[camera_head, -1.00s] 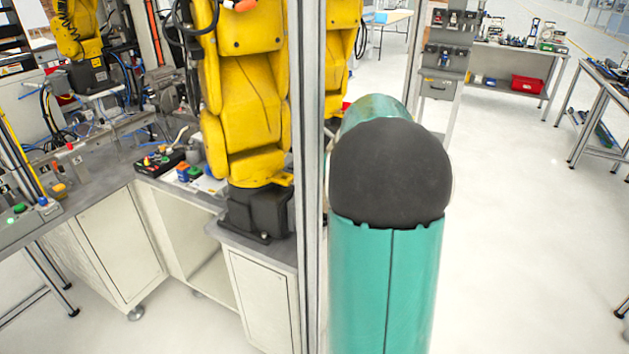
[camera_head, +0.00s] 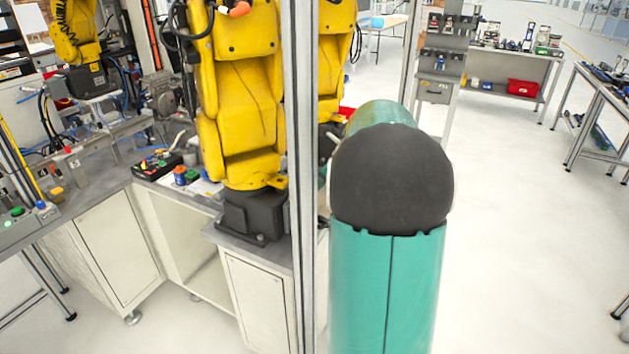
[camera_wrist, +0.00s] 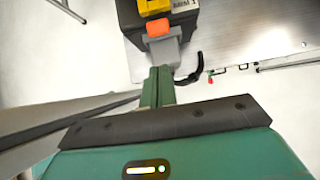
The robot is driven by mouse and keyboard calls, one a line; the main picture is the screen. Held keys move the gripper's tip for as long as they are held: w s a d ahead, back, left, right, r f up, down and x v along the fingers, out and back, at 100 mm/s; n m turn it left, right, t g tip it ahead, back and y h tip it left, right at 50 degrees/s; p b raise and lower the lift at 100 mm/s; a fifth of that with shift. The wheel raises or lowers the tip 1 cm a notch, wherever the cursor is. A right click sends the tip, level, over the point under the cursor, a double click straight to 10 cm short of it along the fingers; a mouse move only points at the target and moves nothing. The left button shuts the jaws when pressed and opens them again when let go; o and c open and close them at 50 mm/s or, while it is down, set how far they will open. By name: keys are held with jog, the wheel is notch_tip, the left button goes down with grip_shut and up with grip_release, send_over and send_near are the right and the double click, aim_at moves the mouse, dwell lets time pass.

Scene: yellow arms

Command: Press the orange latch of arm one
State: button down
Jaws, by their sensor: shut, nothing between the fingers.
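The orange latch (camera_wrist: 158,27) shows near the top of the wrist view, on a grey piece (camera_wrist: 168,48) at the face of a dark block (camera_wrist: 128,15) with a yellow part and a white label. My gripper (camera_wrist: 160,78) is shut and empty, its green fingers pointing up the picture at the grey piece, just below the latch. I cannot tell whether the fingertips touch the grey piece. In the head view a large yellow arm (camera_head: 240,100) stands on a dark base (camera_head: 255,212); my own teal arm hides my gripper and the latch there.
A metal post (camera_head: 303,180) stands between the yellow arm and my arm. A grey worktop (camera_head: 105,190) with small devices lies at left, on white cabinets (camera_head: 115,250). In the wrist view a black curved cable (camera_wrist: 192,73) lies right of my fingers. Open floor (camera_head: 510,220) is at right.

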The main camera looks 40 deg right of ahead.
jog(key=v, duration=1)
jog(key=shift+s, duration=0.15)
jog(key=shift+d+f, duration=0.1)
